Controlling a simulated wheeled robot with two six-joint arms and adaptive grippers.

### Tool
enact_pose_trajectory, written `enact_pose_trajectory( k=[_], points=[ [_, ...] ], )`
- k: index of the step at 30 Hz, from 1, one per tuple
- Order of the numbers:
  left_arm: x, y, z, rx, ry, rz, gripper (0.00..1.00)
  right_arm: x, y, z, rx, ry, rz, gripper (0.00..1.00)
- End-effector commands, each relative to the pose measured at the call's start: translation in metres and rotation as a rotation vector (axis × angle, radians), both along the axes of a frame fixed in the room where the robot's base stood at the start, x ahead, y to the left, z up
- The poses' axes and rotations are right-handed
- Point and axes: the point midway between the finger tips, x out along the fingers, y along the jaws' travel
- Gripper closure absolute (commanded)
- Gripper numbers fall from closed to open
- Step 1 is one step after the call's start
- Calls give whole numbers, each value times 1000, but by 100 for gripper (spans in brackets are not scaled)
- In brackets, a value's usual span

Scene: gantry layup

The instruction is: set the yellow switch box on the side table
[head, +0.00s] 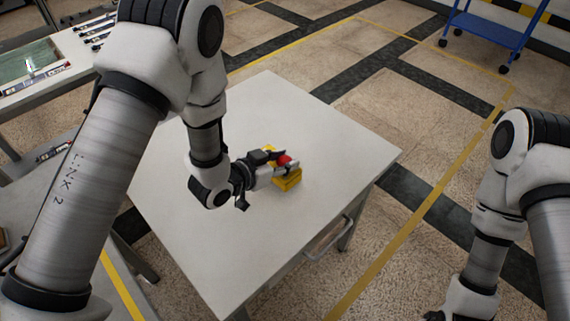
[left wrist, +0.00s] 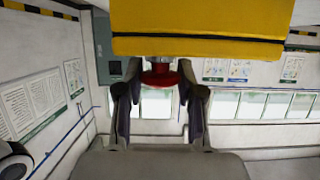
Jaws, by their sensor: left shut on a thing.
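The yellow switch box (head: 288,183) is over the middle right part of the white side table (head: 232,257). I cannot tell whether it touches the tabletop. My left gripper (head: 286,162) is shut on the box at its red button. In the left wrist view, the yellow box (left wrist: 200,22) fills the top, and the red button (left wrist: 161,77) sits between the fingers of my left gripper (left wrist: 161,92). The fingers hide part of the box in the head view.
The tabletop around the box is bare. Another bench (head: 50,75) with tools stands at the upper left. A blue cart (head: 487,28) stands at the upper right. Speckled floor with yellow lines is open to the right of the table.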

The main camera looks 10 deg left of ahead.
Motion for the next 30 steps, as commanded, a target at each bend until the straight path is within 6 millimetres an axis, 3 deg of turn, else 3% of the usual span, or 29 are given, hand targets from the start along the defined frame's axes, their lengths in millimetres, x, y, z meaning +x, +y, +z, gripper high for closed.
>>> enact_pose_trajectory(
  k=[3, 10, 18, 19, 21, 30],
  points=[
    [15, -1, -2, 0, 1, -1, 100, 0, 0, 2, 0, 0, 0, 32],
    [17, -1, -36, 0, 2, -1, 100, 0, 0, 4, 0, 0, 0, 32],
    [17, -1, -39, 1, 1, 0, 100, 0, 0, 3, 0, 0, 0, 32],
    [16, -1, -40, 0, 2, 0, 60, 0, 0, 2, 0, 0, 0, 32],
    [16, -1, -39, 0, 2, 0, 37, 0, 0, 3, 0, 0, 0, 32],
    [16, -1, -37, 1, 1, 0, 37, 0, 0, 4, 0, 0, 0, 32]
  ],
)
